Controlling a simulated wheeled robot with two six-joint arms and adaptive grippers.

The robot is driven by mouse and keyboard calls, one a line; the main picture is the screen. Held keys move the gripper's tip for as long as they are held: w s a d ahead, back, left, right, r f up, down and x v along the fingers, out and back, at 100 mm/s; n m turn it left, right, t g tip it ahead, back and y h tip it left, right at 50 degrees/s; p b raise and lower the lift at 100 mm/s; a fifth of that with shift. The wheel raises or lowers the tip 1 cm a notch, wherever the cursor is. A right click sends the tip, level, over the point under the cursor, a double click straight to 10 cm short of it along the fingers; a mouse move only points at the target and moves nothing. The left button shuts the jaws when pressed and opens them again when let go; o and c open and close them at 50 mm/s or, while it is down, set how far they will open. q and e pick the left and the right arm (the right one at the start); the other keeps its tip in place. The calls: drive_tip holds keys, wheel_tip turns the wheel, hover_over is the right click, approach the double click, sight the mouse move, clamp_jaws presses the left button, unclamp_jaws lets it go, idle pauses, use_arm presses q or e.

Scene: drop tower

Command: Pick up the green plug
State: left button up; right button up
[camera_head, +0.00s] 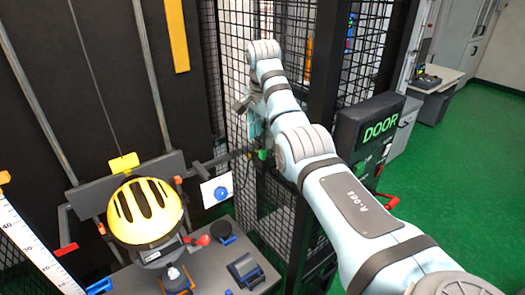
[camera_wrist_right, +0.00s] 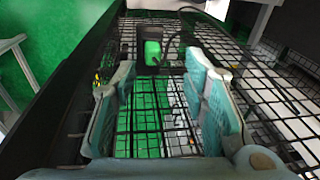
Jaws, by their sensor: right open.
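The green plug (camera_wrist_right: 153,53) shows in the right wrist view as a bright green block in a dark holder, just beyond and between my fingertips. In the head view a small green piece (camera_head: 262,154) at the mesh panel, just below my right gripper, appears to be the same plug. My right gripper (camera_head: 257,128) is at the cage mesh, partly hidden by its own arm. In the wrist view its two pale blue fingers (camera_wrist_right: 158,75) are wide apart with nothing between them. My left gripper is not in view.
Black wire mesh (camera_head: 275,110) stands close around the gripper, with a dark post (camera_wrist_right: 75,70) at left in the wrist view. A yellow helmet (camera_head: 145,210) sits above a grey table (camera_head: 215,265). A DOOR box (camera_head: 375,130) is right of my arm.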

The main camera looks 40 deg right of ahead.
sight(263, 151)
drive_tip(key=f, duration=0.4)
drive_tip(key=shift+s+d+p, duration=0.2)
drive_tip(key=shift+s+p, duration=0.1)
drive_tip(key=shift+p, duration=0.1)
drive_tip(key=shift+w+f, duration=0.15)
drive_tip(key=shift+f, duration=0.2)
drive_tip(key=shift+w+f, duration=0.1)
drive_tip(key=shift+w, duration=0.05)
drive_tip(key=c, duration=0.4)
clamp_jaws()
